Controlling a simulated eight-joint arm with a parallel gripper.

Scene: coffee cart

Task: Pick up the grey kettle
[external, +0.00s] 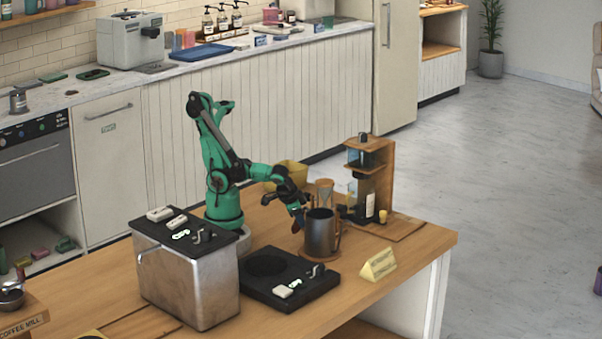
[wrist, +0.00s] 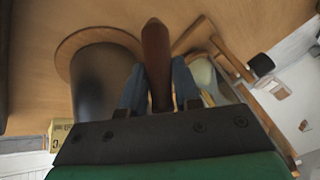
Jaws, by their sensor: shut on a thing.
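The grey kettle (external: 321,234) is a dark metal cylinder, upright at the right part of the wooden table. In the wrist view its grey body (wrist: 98,80) is at the left, with a round wooden disc (wrist: 70,45) around its far end. My gripper (external: 299,212) is beside the kettle, near its upper part. In the wrist view a brown wooden handle (wrist: 156,55) lies between the two fingers of my gripper (wrist: 157,85), which are shut on it. I cannot tell whether the kettle touches the table.
A wooden coffee stand (external: 378,175) and a wood-framed glass vessel (external: 323,190) are close behind the kettle. A black scale-like plate (external: 262,292), a metal box (external: 198,285) and a yellow sign (external: 378,265) are in front. Bare table lies at the right (external: 425,243).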

